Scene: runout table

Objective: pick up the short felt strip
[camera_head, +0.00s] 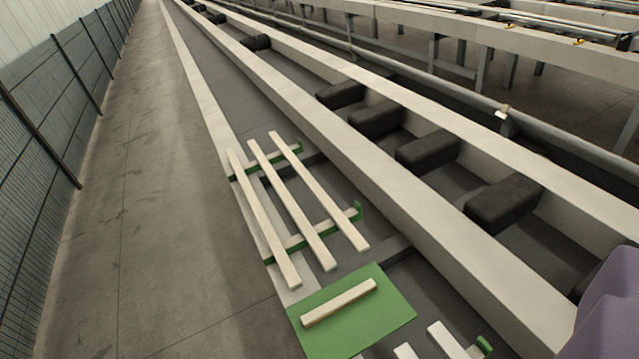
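A short cream felt strip (340,302) lies alone and slanted on a flat green mat (392,322), in the lower middle of the head view. Its whole top face shows. Three longer cream strips (264,218) lie side by side across green holders (300,238), just beyond the mat. The ends of more cream strips (447,341) show at the bottom edge, where the picture cuts them off. The fingers of my gripper do not show in this view.
A long pale beam (400,200) runs diagonally beside the strips. Several dark blocks (503,203) sit beyond it. A mesh fence (60,130) stands at the left, with bare floor (165,200) between. A purple shape (612,300) fills the lower right; I cannot tell what it is.

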